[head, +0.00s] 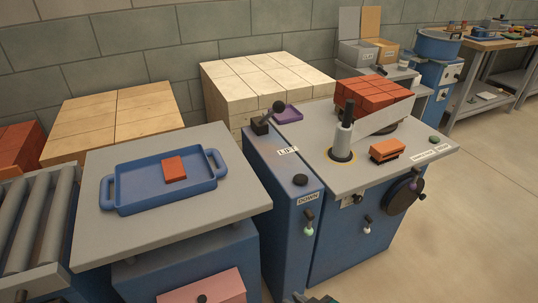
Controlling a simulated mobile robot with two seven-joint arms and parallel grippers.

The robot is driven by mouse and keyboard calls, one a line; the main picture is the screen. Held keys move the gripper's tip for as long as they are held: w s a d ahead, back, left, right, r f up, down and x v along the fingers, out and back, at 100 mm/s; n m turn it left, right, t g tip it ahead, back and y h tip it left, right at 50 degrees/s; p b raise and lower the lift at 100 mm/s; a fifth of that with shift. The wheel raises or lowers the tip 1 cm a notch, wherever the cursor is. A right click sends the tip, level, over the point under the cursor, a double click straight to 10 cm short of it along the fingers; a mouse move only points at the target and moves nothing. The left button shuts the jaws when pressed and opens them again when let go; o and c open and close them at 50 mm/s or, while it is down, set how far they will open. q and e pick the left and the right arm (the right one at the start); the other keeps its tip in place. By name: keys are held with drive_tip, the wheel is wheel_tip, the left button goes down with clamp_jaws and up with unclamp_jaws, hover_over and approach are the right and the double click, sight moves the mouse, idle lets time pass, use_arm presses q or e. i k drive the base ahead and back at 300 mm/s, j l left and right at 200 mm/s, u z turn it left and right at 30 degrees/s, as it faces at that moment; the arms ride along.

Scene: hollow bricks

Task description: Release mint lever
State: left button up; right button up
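The mint lever (308,230) hangs on the front of the blue lift cabinet, below the DOWN label (308,197). It has a dark upper part and a pale mint knob at its lower end. No gripper touches it in the head view. A small dark piece, probably the tip of my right gripper (312,299), shows at the bottom edge below the lever, apart from it. Its fingers are cut off, so I cannot tell whether it is open or shut. My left gripper is not in view.
A white-knobbed lever (367,230) and a black handwheel (404,196) are on the cabinet front to the right. A blue tray (135,204) with a red brick (175,169) lies on the grey table at left. Floor at right is clear.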

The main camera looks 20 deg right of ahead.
sight(308, 230)
drive_tip(key=k+l+z, duration=0.1)
drive_tip(key=z, duration=0.85)
drive_tip(key=l, duration=0.1)
